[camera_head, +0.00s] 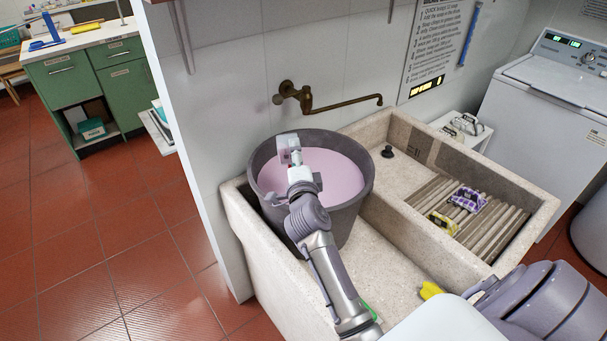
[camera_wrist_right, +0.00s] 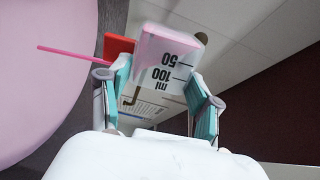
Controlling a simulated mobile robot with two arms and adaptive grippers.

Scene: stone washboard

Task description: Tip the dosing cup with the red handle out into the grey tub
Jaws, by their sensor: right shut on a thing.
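The grey tub (camera_head: 345,215) stands at the left of the stone sink and is filled with pink liquid (camera_head: 335,175). The dosing cup (camera_head: 284,150) is over the tub, near its back left rim. In the right wrist view the dosing cup (camera_wrist_right: 168,58) is a pale pink box with printed ml marks that read upside down. Its red handle (camera_wrist_right: 118,45) is beside it. My right gripper (camera_wrist_right: 155,95) is shut on the cup, between its teal pads; it also shows in the head view (camera_head: 297,168). A thin pink strip (camera_wrist_right: 70,54) extends left of the cup. My left gripper is out of view.
A brass tap (camera_head: 335,105) projects from the wall behind the tub. A ribbed washboard (camera_head: 470,235) with a yellow item (camera_head: 443,222) and a purple item (camera_head: 467,199) lies at the right of the sink. A washing machine (camera_head: 550,100) stands beyond.

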